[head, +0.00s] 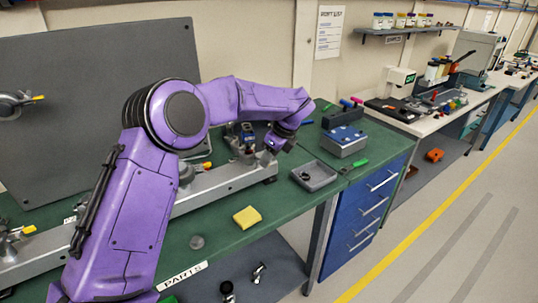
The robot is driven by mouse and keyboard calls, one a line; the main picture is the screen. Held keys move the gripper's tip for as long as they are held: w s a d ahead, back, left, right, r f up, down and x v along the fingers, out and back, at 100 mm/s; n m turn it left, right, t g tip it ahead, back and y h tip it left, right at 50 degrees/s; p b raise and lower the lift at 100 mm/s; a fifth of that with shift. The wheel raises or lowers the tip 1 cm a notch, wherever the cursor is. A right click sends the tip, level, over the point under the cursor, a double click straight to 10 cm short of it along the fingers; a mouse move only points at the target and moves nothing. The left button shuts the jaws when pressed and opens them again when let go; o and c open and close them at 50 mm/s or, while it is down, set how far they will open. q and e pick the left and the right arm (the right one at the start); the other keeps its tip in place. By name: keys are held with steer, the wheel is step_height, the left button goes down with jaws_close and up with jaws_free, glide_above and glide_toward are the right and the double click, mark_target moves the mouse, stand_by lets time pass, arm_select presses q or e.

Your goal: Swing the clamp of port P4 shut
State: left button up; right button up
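My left arm reaches across the bench, and its gripper (272,146) hangs over the far end of the long grey rail (228,180). It is too small to tell whether its fingers are open or shut. Metal port fittings stand along the rail: one (243,138) just left of the gripper, one (186,173) partly hidden behind my arm with a yellow tip, and one (12,241) at the left edge with a yellow tip. Another fitting (12,105) is on the grey upright panel. No port label is readable, so I cannot tell which is P4 or how its clamp stands. My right gripper is not in view.
On the green bench (285,205) lie a yellow sponge (247,217), a grey tray (314,175), a blue-topped box (344,141) and a green-handled tool (354,166). The grey panel (75,80) stands behind the rail. Blue drawers (368,210) are below; floor to the right is clear.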

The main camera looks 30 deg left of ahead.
arm_select(q)
steer(key=shift+f, duration=0.15)
jaws_close()
stand_by(1.4)
